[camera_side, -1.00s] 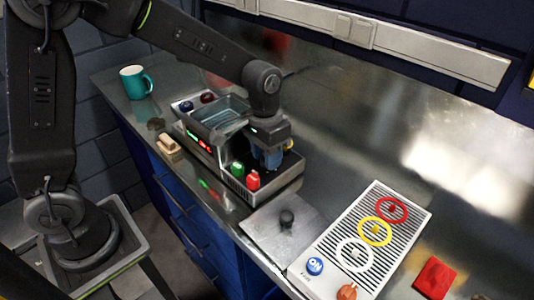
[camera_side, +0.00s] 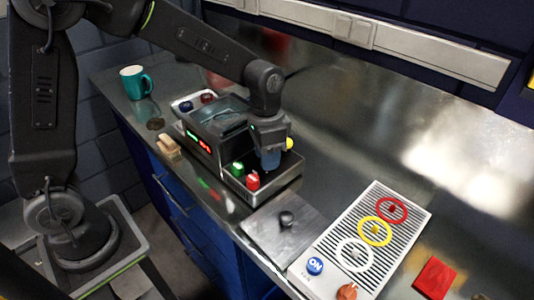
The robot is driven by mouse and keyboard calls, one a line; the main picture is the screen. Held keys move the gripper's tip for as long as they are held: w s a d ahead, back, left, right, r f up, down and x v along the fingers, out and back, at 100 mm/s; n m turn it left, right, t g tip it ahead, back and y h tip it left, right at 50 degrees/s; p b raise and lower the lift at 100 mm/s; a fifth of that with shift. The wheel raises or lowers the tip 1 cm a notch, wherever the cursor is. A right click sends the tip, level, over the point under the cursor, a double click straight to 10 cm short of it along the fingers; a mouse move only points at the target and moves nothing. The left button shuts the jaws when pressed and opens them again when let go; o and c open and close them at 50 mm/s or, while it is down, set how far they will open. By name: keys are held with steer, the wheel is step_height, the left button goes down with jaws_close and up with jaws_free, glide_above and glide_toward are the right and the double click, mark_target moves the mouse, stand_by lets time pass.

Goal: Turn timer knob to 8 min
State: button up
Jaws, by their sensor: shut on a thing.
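The metal bench machine (camera_side: 222,165) has a tank, a small display (camera_side: 199,142) with green and red figures, and a green button (camera_side: 238,169) and red button (camera_side: 253,181) at its near right corner. My gripper (camera_side: 271,163) points down at the right end of the machine, behind these buttons. It is shut on the timer knob, which the fingers hide almost wholly. The knob's pointer and scale cannot be read. A yellow round part (camera_side: 289,143) shows just right of my gripper.
A teal mug (camera_side: 137,82) and a wooden brush (camera_side: 168,146) stand at the left. A blue knob (camera_side: 186,106) and dark red knob (camera_side: 207,98) are at the machine's far end. A grey plate (camera_side: 270,232), ringed panel (camera_side: 335,262) and red block (camera_side: 435,277) lie to the right.

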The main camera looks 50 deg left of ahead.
steer(key=shift+a, duration=0.15)
steer(key=o, duration=0.6)
steer(key=shift+r, duration=0.1)
step_height(320, 180, up, 14)
steer(key=shift+w+a+f, duration=0.2)
steer(key=shift+a, duration=0.15)
